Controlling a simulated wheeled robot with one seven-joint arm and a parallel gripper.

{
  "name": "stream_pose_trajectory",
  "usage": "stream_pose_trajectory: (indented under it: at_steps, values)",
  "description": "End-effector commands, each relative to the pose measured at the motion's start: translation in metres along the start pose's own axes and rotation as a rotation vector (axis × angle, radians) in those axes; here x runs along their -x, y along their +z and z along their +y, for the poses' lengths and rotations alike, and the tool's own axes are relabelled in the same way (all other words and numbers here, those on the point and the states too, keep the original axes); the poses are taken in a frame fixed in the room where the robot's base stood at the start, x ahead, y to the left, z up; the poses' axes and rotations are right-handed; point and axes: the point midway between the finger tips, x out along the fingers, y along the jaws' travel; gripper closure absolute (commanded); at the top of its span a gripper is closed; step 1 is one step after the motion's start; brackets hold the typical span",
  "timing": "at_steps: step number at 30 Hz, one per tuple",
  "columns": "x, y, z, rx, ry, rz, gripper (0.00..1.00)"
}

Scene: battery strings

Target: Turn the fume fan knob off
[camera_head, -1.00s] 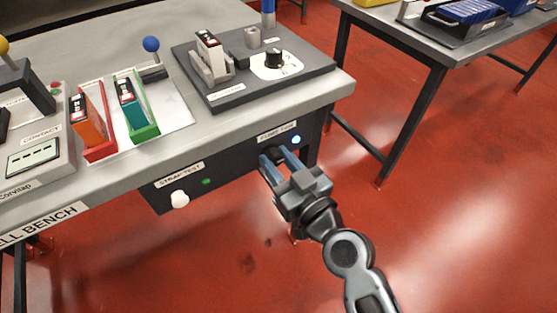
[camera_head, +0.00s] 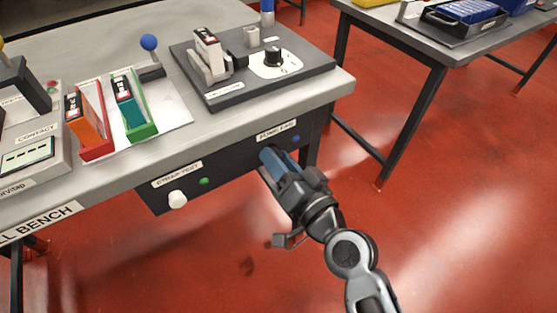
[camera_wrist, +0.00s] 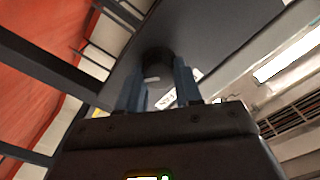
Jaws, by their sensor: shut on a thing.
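The fume fan knob (camera_wrist: 157,66) is dark and round, and sits between my two blue fingers in the wrist view. In the head view my fingertips hide it, below the fume fan label (camera_head: 277,130) on the dark panel (camera_head: 235,158) under the bench edge. My gripper (camera_head: 273,160) is shut on the knob, and the wrist is rolled over. The wrist view also shows my gripper (camera_wrist: 160,85) with one finger on each side of the knob. The small lamp (camera_head: 296,138) right of the knob looks dull blue, not bright.
On the same panel, a white strap test knob (camera_head: 177,199) and a green lamp (camera_head: 204,181) are at the left. The bench (camera_head: 235,121) overhangs the panel. A table leg (camera_head: 312,145) stands just right of my gripper. The red floor in front is open.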

Motion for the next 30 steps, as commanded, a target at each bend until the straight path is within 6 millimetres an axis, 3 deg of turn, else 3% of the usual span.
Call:
stream_pose_trajectory:
  at_steps: [18, 30]
  values:
    - [0.0004, -0.0003, 0.0025, -0.573, 0.002, 0.001, 0.96]
    - [0.0004, 0.0005, 0.0034, -0.812, 0.002, 0.002, 0.96]
